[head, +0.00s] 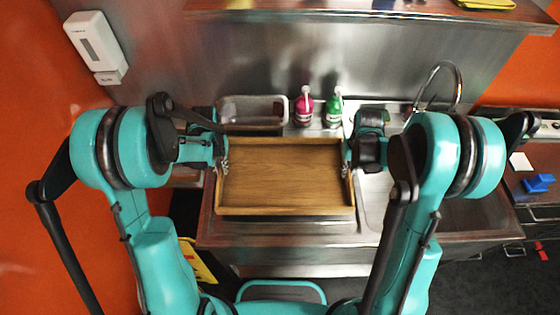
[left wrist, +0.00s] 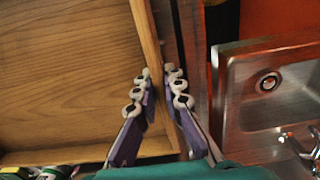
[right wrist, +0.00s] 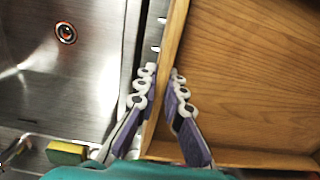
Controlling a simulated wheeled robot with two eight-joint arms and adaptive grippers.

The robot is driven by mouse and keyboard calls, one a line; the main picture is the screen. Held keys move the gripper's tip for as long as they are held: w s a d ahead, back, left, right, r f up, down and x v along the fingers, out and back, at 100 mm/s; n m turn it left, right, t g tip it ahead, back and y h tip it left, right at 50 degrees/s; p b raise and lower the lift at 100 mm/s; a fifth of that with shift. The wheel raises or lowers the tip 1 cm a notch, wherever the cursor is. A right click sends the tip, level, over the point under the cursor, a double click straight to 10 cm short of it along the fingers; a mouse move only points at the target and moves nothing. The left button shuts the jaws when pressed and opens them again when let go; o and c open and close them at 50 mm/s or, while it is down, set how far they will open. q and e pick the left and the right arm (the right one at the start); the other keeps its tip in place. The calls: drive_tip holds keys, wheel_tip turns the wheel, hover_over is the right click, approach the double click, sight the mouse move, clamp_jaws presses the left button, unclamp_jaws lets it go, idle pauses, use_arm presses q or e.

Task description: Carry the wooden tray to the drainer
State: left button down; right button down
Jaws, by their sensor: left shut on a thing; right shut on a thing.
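The wooden tray (head: 285,180) is empty and looks roughly level in the head view, over the steel sink counter. My left gripper (head: 222,165) is shut on its left side wall, and my right gripper (head: 347,162) is shut on its right side wall. In the left wrist view the tray (left wrist: 65,75) has its wall between my left fingers (left wrist: 160,85). In the right wrist view the tray (right wrist: 250,75) has its wall between my right fingers (right wrist: 163,85). I cannot tell whether the tray's underside touches the counter. I cannot make out the drainer for certain.
A pink bottle (head: 304,108) and a green bottle (head: 333,110) stand behind the tray, beside a steel basin (head: 252,112). A curved faucet (head: 440,75) rises at the back right. A yellow and green sponge (right wrist: 66,153) lies by the sink (right wrist: 60,75) in the right wrist view.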

sight(223, 175)
use_arm(q)
drive_tip(key=shift+s+r, duration=0.1)
use_arm(e)
drive_tip(key=shift+s+r, duration=0.1)
idle(0.3)
